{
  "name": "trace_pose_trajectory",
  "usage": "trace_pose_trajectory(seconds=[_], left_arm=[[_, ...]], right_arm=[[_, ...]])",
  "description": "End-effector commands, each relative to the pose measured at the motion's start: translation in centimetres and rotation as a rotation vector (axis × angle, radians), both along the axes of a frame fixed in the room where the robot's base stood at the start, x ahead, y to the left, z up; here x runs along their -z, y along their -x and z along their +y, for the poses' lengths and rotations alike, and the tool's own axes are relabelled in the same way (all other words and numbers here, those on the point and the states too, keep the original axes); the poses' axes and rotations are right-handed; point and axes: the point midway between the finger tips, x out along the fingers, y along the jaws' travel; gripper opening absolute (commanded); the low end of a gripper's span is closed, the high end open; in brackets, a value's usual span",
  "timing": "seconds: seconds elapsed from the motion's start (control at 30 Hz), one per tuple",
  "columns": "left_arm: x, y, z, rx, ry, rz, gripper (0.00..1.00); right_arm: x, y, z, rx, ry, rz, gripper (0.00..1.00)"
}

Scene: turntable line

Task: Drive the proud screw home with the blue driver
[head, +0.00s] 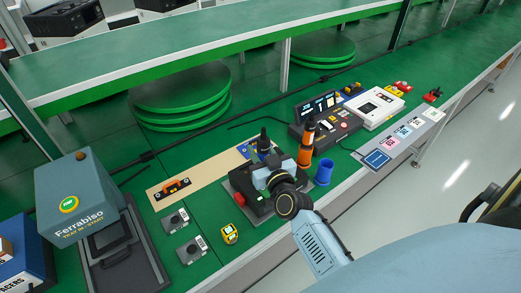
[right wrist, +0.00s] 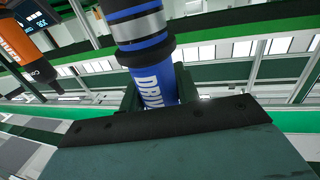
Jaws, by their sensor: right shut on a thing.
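The blue driver (right wrist: 157,85) stands nearly upright in the right wrist view, with white lettering on its blue lower part and grey and black bands above. My right gripper (head: 262,166) is shut on it; the dark jaws sit either side of it in the wrist view. In the head view the driver's dark upper part (head: 264,142) rises above the gripper, over or beside a black fixture (head: 240,187). The driver's tip is hidden, and I cannot make out the proud screw. My left gripper is not in view.
An orange driver (head: 306,148) stands right of the gripper, beside a blue cup (head: 324,172). A control console (head: 330,123) is behind. A tan board (head: 205,176) with an orange-black part (head: 174,187) lies left. Small grey boxes and a yellow device (head: 229,234) are in front.

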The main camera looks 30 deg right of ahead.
Motion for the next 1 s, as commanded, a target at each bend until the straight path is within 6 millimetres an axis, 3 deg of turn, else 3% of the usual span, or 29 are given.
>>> trace_pose_trajectory(seconds=[1.0], left_arm=[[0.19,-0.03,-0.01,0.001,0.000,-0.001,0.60]], right_arm=[[0.36,-0.02,0.00,0.000,0.000,-0.002,0.00]])
